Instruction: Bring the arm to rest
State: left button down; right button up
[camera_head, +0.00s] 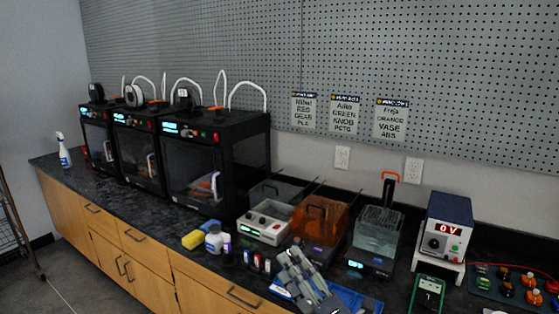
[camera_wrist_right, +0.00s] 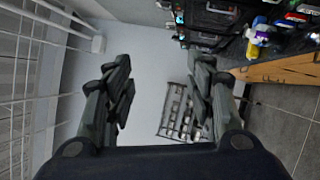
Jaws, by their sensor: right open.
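The wrist view is turned sideways, with a pale wall or floor and a grey rack (camera_wrist_right: 178,112) beyond the fingers. My left gripper is in neither view.
Three black 3D printers (camera_head: 215,145) stand on the counter.

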jog(key=s+d+f+m+g+h, duration=0.3)
jog(key=s+d+f+m+h, duration=0.25)
jog(key=d+f+m, duration=0.35)
jog(key=s+d+f+m+g+h, duration=0.2)
jog(key=s+d+f+m+h, duration=0.2)
jog(key=d+f+m+h, duration=0.45)
jog(key=s+f+m+g+y, duration=0.1)
jog(key=s+f+m+g, duration=0.35)
jog(key=s, duration=0.65)
jog(key=s+f+m+g+y, duration=0.25)
jog(key=s+f+g, duration=0.3)
jog(key=s, duration=0.55)
jog(key=s+d+f+x, duration=0.1)
jog(key=s+x, duration=0.2)
jog(key=x, duration=0.9)
jog(key=s+d+x, duration=0.1)
jog(key=s+x, duration=0.2)
jog(key=x, duration=1)
jog(key=s+d+f+g, duration=0.1)
jog(key=s+d+f, duration=0.2)
jog(key=s+f, duration=1.4)
jog(key=shift+g+h, duration=0.3)
jog(key=shift+h, duration=0.15)
jog(key=shift+f, duration=0.1)
